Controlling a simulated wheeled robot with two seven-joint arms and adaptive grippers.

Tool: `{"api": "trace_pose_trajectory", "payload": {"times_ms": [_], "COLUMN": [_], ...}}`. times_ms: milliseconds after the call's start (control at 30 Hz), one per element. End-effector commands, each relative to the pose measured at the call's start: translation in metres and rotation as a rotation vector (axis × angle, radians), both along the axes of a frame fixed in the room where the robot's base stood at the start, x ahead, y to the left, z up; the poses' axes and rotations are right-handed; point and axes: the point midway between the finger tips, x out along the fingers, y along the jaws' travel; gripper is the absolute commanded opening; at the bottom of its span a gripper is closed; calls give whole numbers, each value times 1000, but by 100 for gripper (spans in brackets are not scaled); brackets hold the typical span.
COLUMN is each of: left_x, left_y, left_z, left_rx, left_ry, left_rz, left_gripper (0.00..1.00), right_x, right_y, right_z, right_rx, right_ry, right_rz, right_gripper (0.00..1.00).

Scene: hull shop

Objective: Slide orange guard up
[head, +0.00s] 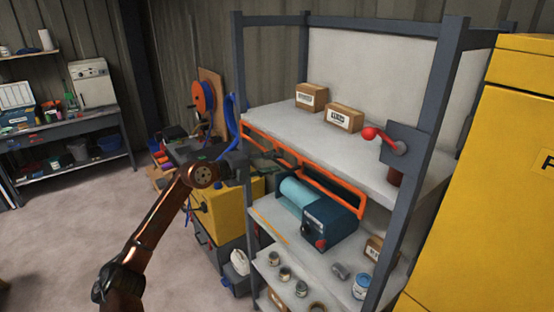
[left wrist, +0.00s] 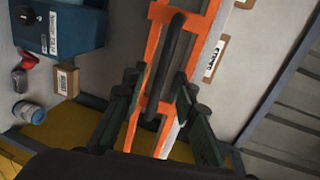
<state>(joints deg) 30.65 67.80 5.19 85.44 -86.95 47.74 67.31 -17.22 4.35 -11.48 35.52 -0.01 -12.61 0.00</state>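The orange guard (head: 362,202) is an open rectangular frame across the front of the shelf rack, just below the upper shelf. In the left wrist view the guard (left wrist: 197,22) carries a long black handle bar (left wrist: 166,62). My left gripper (head: 268,163) is at the guard's left part in the head view. In the left wrist view its two dark green fingers (left wrist: 158,108) stand apart, one on each side of the handle, with gaps visible. I cannot tell how deep the handle sits between them. My right gripper is in neither view.
A dark blue machine (head: 330,224) with a light blue roll stands behind and below the guard. Cans and jars sit on the lowest shelf. Two cardboard boxes (head: 343,117) and a red-knobbed lever (head: 372,134) are above. A yellow cabinet (head: 490,190) stands at right. Open floor (head: 60,245) lies left.

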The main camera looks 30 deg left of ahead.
Motion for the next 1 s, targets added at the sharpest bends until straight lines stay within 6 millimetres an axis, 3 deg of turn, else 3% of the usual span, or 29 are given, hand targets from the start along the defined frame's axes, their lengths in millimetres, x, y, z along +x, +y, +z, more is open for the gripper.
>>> {"api": "trace_pose_trajectory", "payload": {"times_ms": [200,500,867,1000], "left_x": [17,19,19,18], "left_y": [-7,-7,-7,-7], "left_z": [-3,-5,-4,-5], "left_rx": [-2,0,0,-1], "left_ry": [-1,-1,-1,-1], "left_rz": [-1,0,1,1], "left_gripper": [26,25,1,0], "right_x": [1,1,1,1], "right_y": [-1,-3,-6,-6], "right_z": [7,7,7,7], "right_rx": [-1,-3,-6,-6], "right_ry": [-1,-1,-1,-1], "right_rz": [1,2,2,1], "right_gripper": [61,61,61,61]}}
